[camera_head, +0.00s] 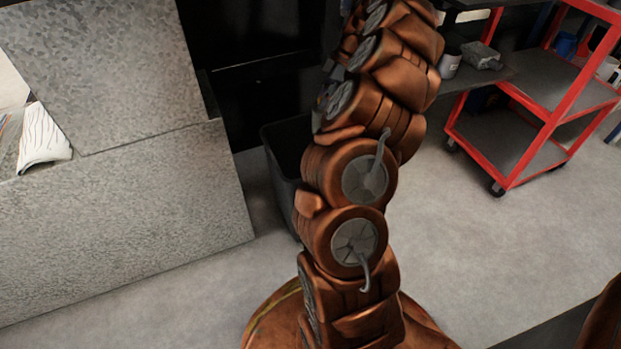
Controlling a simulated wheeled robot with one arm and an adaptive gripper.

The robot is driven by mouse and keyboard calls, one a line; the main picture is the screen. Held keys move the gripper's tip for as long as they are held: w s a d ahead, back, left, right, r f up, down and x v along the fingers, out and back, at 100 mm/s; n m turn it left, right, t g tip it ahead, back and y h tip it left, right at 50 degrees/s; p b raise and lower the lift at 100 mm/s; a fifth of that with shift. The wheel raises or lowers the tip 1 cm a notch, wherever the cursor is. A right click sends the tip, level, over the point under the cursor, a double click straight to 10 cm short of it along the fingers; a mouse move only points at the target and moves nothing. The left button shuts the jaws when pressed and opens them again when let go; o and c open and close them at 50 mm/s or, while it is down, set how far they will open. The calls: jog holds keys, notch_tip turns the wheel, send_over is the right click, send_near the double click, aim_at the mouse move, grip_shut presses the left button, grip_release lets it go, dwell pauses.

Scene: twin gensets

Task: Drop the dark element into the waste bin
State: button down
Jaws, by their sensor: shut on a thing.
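A dark open-topped bin (281,188), which looks like the waste bin, stands on the floor left of my arm. My brown arm covers its right side, and its inside is too dark to make out. My arm rises from the bottom middle to the top edge of the head view. My gripper does not show; it is out of frame or hidden behind the arm links. I cannot make out the dark element anywhere in this view.
A dark cabinet (262,95) stands behind the bin. A red trolley (545,110) and a grey bench top with a mug (449,66) stand at right.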

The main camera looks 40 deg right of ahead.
jog(key=shift+s+f+b, duration=0.1)
jog(key=shift+f+b, duration=0.8)
jog(key=shift+f, duration=1.95)
jog(key=c, duration=0.8)
grip_release()
jog(key=shift+r, duration=0.1)
jog(key=v, duration=0.7)
jog(key=shift+s+d+r, duration=0.1)
